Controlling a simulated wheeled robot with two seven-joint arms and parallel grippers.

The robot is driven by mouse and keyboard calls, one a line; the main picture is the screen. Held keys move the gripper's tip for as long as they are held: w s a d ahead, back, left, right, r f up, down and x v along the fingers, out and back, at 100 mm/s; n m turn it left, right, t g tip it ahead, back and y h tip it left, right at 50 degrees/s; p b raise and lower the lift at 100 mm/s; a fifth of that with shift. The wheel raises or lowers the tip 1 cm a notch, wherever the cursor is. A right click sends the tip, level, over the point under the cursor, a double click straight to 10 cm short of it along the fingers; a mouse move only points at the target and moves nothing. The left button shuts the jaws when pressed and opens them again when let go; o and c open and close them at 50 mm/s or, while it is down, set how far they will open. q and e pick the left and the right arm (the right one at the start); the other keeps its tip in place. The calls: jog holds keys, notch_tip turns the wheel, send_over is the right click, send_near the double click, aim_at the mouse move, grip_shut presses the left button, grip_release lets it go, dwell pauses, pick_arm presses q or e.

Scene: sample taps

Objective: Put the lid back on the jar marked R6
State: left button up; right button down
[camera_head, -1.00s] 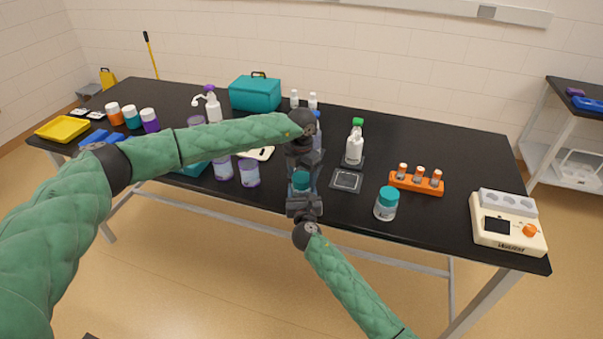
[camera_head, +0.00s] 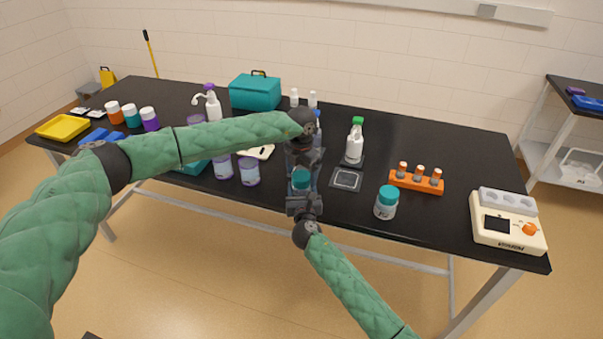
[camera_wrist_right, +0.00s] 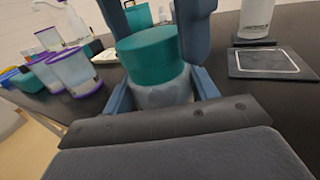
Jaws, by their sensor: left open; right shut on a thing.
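A jar with a pale translucent body (camera_wrist_right: 162,92) stands between the fingers of my right gripper (camera_head: 302,193), which is shut on it. A teal lid (camera_wrist_right: 148,47) sits on top of the jar and looks level; I cannot tell if it is tightened. The lid also shows in the head view (camera_head: 301,178). My left gripper (camera_head: 303,163) is above the jar, open, with its blue fingers on either side of the lid. The jar's marking is not readable. A second teal-lidded jar (camera_head: 386,203) stands to the right on the table.
A dark square plate (camera_head: 346,180) and a green-capped bottle (camera_head: 354,146) are just right of the grippers. Purple-rimmed cups (camera_head: 249,171) stand to the left. An orange rack (camera_head: 416,182) and a cream device (camera_head: 507,224) are farther right. The black table's (camera_head: 450,150) back right is clear.

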pick_arm(q)
jog(key=shift+r, duration=0.1)
notch_tip(320, 180, up, 12)
dwell(0.5)
pick_arm(e)
jog(key=shift+c, duration=1.8)
grip_release()
